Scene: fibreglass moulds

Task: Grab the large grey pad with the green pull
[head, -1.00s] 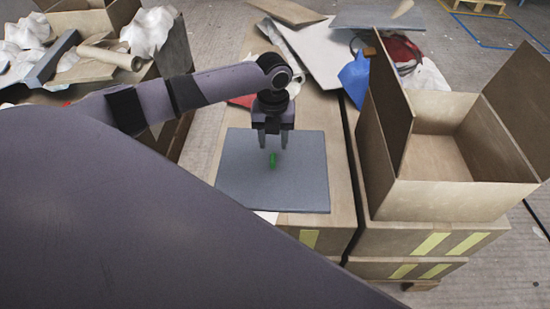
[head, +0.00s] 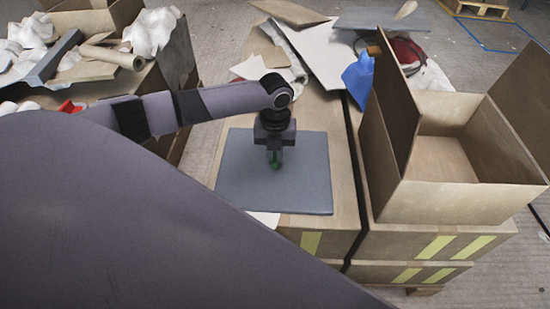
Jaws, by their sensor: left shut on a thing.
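The large grey pad (head: 240,180) lies flat on the cardboard surface in the middle of the head view. Its small green pull (head: 275,165) stands near the middle of the pad and is partly hidden by my fingers. My left gripper (head: 275,156) points straight down over the pad and is shut on the green pull. The pad appears to rest on the surface. My right gripper does not show.
An open cardboard box (head: 455,198) stands close to the right, flaps up. Behind the pad lie loose sheets (head: 315,50) and a blue piece (head: 358,78). A cluttered box (head: 170,60) with white crumpled material and a cardboard roll (head: 112,57) stands at left.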

